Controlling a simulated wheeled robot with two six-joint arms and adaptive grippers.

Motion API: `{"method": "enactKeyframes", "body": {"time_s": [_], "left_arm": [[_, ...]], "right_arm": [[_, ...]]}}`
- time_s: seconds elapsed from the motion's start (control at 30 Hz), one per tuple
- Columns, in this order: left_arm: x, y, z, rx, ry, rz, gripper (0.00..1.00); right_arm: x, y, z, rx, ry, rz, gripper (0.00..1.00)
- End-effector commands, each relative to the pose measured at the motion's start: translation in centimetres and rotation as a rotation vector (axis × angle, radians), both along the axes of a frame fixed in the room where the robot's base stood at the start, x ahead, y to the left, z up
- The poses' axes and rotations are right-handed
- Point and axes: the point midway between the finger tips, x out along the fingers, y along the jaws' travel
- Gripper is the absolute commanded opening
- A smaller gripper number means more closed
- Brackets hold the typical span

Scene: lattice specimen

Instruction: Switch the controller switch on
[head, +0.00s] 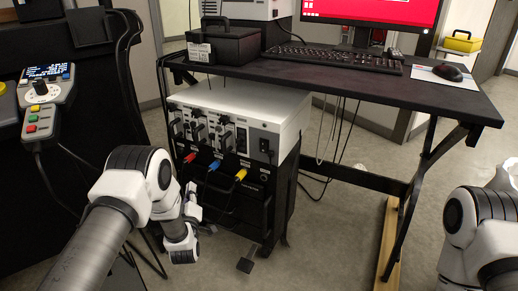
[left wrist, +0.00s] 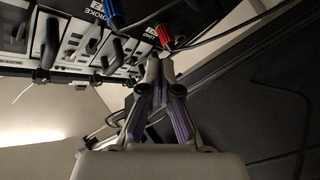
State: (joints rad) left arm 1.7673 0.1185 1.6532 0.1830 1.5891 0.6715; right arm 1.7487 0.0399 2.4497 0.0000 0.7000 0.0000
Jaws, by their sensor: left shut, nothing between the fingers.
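The controller (head: 240,103) is a silver box with a dark front panel, standing under the table. Its front carries several black knobs and handles (head: 197,130), a black rocker-like switch (head: 241,138) and another black switch or socket (head: 265,146) at the right. Whether the switch is on or off cannot be read. My left gripper (head: 191,205) is below and in front of the panel, partly hidden by my wrist. In the left wrist view my left gripper (left wrist: 154,68) is shut and empty, with the panel (left wrist: 75,45) at upper left. My right gripper is out of view.
Red (head: 189,157), blue (head: 214,165) and yellow (head: 240,175) plugs with cables sit below the controller's switches. The table (head: 440,94) with keyboard, mouse and monitor overhangs it. A handheld pendant (head: 43,100) is at left. Floor is open right of the controller.

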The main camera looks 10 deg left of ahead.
Motion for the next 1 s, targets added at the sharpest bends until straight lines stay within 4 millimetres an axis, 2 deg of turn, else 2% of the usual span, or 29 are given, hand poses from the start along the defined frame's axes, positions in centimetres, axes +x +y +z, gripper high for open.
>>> {"method": "enactKeyframes", "body": {"time_s": [0.03,0.13,0.2,0.3,0.33,0.4,0.5,0.87,1.0], "left_arm": [[-0.6,-2.1,2.0,0.144,0.026,-0.054,0.00],[-2.6,-7.4,5.6,0.474,0.047,-0.190,0.00],[-4.8,-11.6,8.7,0.659,0.030,-0.298,0.00],[-7.1,-15.2,11.3,0.720,0.008,-0.411,0.00],[-7.5,-15.8,11.8,0.717,0.010,-0.433,0.00],[-7.9,-16.7,12.6,0.716,0.017,-0.456,0.00],[-7.9,-17.0,13.1,0.717,0.014,-0.462,0.00],[-7.8,-17.0,12.8,0.715,0.015,-0.460,0.00],[-6.8,-17.2,12.8,0.716,0.013,-0.459,0.00]], "right_arm": [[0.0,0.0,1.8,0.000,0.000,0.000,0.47],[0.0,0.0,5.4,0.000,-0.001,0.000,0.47],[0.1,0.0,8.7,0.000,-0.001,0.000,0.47],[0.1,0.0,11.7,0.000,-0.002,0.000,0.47],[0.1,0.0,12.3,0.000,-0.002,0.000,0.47],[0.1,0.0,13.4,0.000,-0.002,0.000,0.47],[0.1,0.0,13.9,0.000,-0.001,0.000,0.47],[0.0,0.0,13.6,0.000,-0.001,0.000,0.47],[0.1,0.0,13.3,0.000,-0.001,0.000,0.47]]}}
